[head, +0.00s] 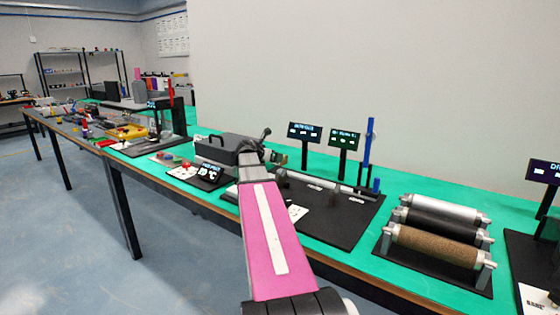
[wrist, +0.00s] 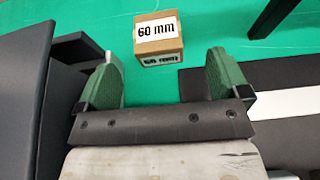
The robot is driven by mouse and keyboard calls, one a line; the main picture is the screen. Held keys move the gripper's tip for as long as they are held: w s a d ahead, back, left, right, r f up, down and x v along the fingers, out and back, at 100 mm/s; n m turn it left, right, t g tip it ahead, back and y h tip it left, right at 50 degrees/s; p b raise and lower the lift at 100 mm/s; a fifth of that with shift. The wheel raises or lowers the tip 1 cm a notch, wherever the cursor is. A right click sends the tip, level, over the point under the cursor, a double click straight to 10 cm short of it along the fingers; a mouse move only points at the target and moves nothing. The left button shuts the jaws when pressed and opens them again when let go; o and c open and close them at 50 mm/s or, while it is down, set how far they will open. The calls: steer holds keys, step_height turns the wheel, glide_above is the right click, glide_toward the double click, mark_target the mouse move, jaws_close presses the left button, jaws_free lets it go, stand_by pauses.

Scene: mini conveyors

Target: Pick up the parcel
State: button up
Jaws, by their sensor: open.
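The parcel (wrist: 158,42) is a small brown box with a white label reading "60 mm" on top and another label on its near side. In the wrist view it rests on the green table top, upper middle. My gripper (wrist: 163,75) is open, its two green fingers apart, and the parcel lies just ahead of the gap between them, slightly left of centre. No finger appears to touch it. In the head view my pink arm reaches over the table; the parcel cannot be made out there, and the arm may hide it.
A dark grey case (head: 222,148) stands left of my arm's end. A black base plate (head: 335,226) with a rod and small signs lies to the right, then rollers (head: 434,238) in a stand. In the wrist view, dark panels flank the gripper, with green table (wrist: 225,20) around the parcel.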

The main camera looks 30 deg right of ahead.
steer(key=x, duration=0.8)
steer(key=shift+w+d+r, duration=0.15)
steer(key=shift+w+d, duration=0.15)
steer(key=shift+d, duration=0.05)
steer(key=c, duration=1.1)
